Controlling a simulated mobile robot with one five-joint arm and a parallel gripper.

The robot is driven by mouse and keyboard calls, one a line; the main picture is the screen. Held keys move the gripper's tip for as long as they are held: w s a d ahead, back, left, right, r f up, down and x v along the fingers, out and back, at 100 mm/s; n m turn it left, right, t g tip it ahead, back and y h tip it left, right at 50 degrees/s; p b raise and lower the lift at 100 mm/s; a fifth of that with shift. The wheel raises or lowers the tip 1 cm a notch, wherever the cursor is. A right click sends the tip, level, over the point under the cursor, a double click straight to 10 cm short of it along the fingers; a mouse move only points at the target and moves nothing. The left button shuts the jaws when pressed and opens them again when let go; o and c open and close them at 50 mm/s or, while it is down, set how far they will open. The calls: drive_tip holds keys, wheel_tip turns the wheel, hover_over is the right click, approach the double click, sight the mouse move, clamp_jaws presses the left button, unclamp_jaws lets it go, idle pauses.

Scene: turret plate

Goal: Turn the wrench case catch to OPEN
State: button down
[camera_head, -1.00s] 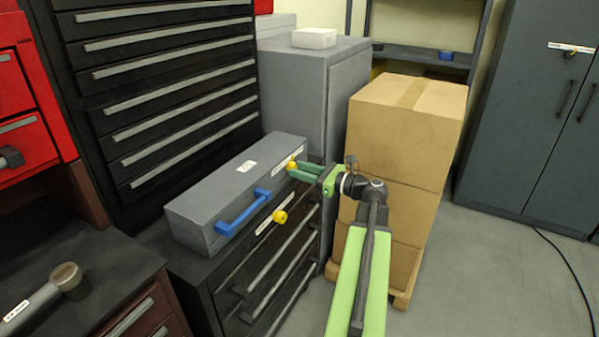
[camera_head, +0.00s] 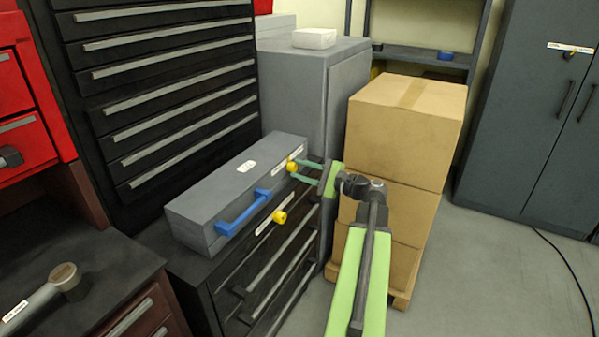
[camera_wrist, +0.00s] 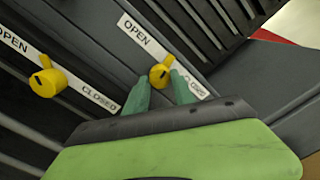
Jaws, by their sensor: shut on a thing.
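The wrench case (camera_head: 225,190) is a long grey box with a blue handle (camera_head: 243,212), lying on a dark drawer cabinet. Its yellow catch (camera_head: 291,161) is at the right end of the front face. The catch (camera_wrist: 158,77) sits on a white strip (camera_wrist: 140,38) with OPEN at the upper left and CLOSED at the lower right in the wrist view. Its small tab points up and slightly right, between the two words. My gripper (camera_head: 296,170) is shut on the catch, with a green fingertip on each side in the wrist view (camera_wrist: 161,82). The fingers partly cover CLOSED.
A second yellow knob (camera_head: 280,217), with its own OPEN/CLOSED strip, is on the drawer cabinet (camera_head: 262,262) below; it shows at left in the wrist view (camera_wrist: 47,82). Stacked cardboard boxes (camera_head: 400,130) stand right beside my arm. Open floor (camera_head: 490,270) lies further right.

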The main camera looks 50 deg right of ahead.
drive_tip(key=n, duration=0.6)
drive_tip(key=shift+d+n, duration=0.15)
drive_tip(key=shift+n, duration=0.15)
idle(0.3)
drive_tip(key=c, duration=1.1)
unclamp_jaws()
drive_tip(key=shift+n, duration=0.3)
drive_tip(key=shift+o, duration=0.2)
drive_tip(key=shift+s, duration=0.1)
drive_tip(key=v, duration=1.7)
drive_tip(key=shift+s+d, duration=0.1)
drive_tip(key=shift+d, duration=0.05)
